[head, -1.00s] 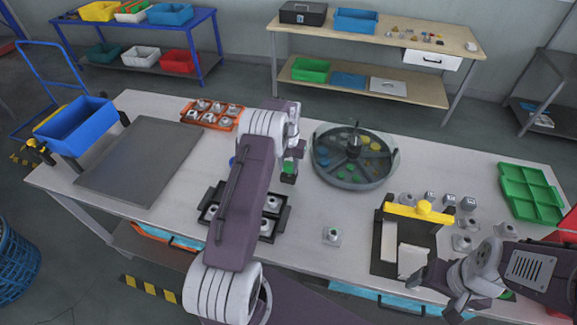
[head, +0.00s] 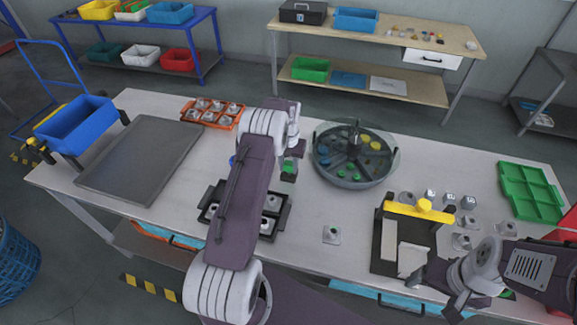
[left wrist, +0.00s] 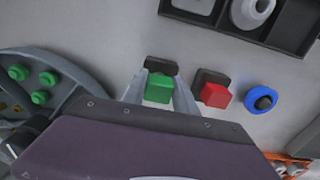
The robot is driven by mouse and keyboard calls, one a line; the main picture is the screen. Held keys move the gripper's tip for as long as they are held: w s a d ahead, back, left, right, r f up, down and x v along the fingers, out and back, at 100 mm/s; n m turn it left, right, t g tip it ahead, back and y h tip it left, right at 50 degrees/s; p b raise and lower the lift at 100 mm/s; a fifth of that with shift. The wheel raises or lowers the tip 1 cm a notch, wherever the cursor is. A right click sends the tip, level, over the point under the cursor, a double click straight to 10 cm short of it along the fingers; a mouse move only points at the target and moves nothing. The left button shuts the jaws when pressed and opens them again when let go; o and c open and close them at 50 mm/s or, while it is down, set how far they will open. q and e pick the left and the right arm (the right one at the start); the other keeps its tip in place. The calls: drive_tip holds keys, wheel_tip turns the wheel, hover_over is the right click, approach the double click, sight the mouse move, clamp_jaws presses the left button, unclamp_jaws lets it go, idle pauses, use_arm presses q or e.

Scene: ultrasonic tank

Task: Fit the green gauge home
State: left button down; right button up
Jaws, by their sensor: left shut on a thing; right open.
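The green gauge (left wrist: 158,87) is a small green block between the fingertips of my left gripper (left wrist: 160,92), which is shut on it. A dark block (left wrist: 160,66) sits right beside it; I cannot tell whether they are joined. In the head view the green gauge (head: 288,168) shows just above a dark block, low over or at the table, left of the round tank. Beside it in the left wrist view are a red block (left wrist: 215,95) with a dark backing and a blue ring (left wrist: 261,98) with a dark centre. My right gripper (head: 440,290) is open and empty near the front edge.
The round divided tank (head: 354,178) stands just right of my left gripper. A black tray (head: 283,222) with pale parts lies partly under my left arm. A small square plate (head: 332,240), a yellow-topped fixture (head: 418,211) and a green tray (head: 530,190) are further right.

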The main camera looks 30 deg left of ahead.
sight(289, 165)
use_arm(q)
drive_tip(key=shift+f+b, duration=0.45)
drive_tip(key=shift+f, duration=0.45)
idle(2.8)
drive_tip(key=c, duration=0.9)
unclamp_jaws()
wheel_tip(289, 165, up, 9)
drive_tip(key=shift+r+b, duration=0.1)
drive_tip(key=shift+b, duration=0.55)
